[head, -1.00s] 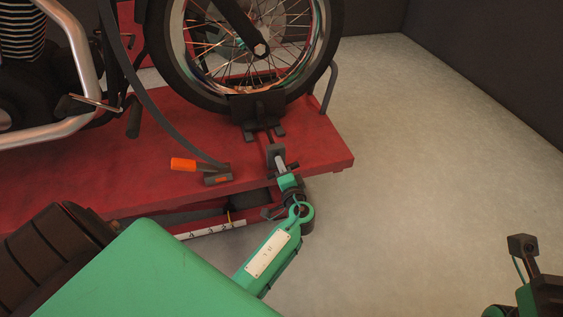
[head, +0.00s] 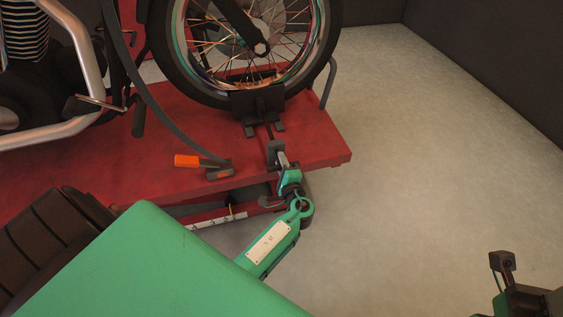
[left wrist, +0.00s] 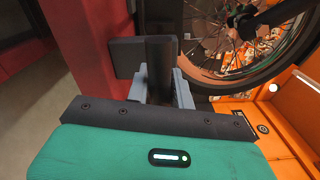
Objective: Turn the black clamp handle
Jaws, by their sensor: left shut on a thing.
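The black clamp handle (head: 274,149) sticks out at the front edge of the red lift table, below the black wheel clamp (head: 258,103) that stands at the motorcycle's wheel (head: 310,70). My left gripper (head: 282,159) is shut on the handle. In the left wrist view the dark handle (left wrist: 160,62) rises between the grey fingers of the left gripper (left wrist: 158,88), with a black block beside it. The fingers hide its lower part. My right gripper (head: 502,262) is at the lower right, away from the lift; its jaws are not clear.
A grey hoop (head: 328,82) stands at the table's right edge. The floor (head: 420,150) to the right is clear.

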